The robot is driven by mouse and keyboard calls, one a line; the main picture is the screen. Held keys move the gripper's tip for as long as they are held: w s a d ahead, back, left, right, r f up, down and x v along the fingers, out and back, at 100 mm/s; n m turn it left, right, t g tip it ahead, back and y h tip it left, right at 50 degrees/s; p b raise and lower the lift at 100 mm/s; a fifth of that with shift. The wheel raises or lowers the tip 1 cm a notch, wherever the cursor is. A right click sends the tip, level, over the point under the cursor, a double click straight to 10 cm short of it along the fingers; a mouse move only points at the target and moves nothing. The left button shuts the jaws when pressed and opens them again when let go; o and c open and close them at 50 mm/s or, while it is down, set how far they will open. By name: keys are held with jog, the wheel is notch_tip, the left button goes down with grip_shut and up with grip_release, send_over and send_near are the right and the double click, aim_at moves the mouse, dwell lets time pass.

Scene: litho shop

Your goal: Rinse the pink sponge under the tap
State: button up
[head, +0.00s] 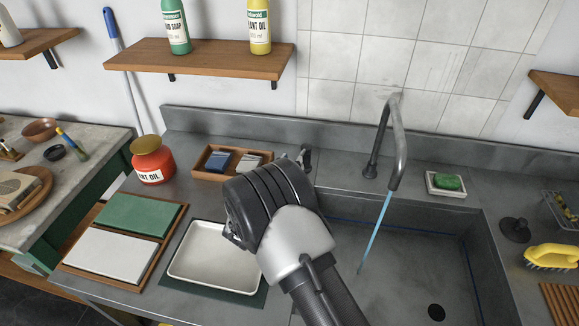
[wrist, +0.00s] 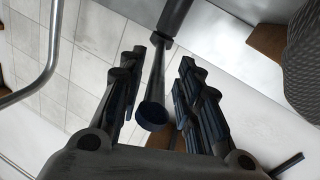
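No pink sponge shows in either view. The grey curved tap (head: 398,140) stands at the back of the grey sink (head: 400,262), and a thin blue stream of water (head: 375,232) runs from it into the basin. My arm reaches up over the sink's left edge in the head view and largely hides my gripper there. In the wrist view my gripper (wrist: 172,55) is open, its dark fingers apart. A dark tapered piece with a round end (wrist: 153,115) shows between them; I cannot tell what it is or whether they touch it.
A white tray (head: 212,272) and a wooden tray with green and white pads (head: 112,255) lie left of the sink. A red jar (head: 152,170) stands behind. A green bar (head: 447,182) sits in a dish right of the tap. A yellow brush (head: 550,257) lies at right.

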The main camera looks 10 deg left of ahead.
notch_tip(320, 180, up, 10)
jog(key=shift+r, duration=0.1)
dwell(0.4)
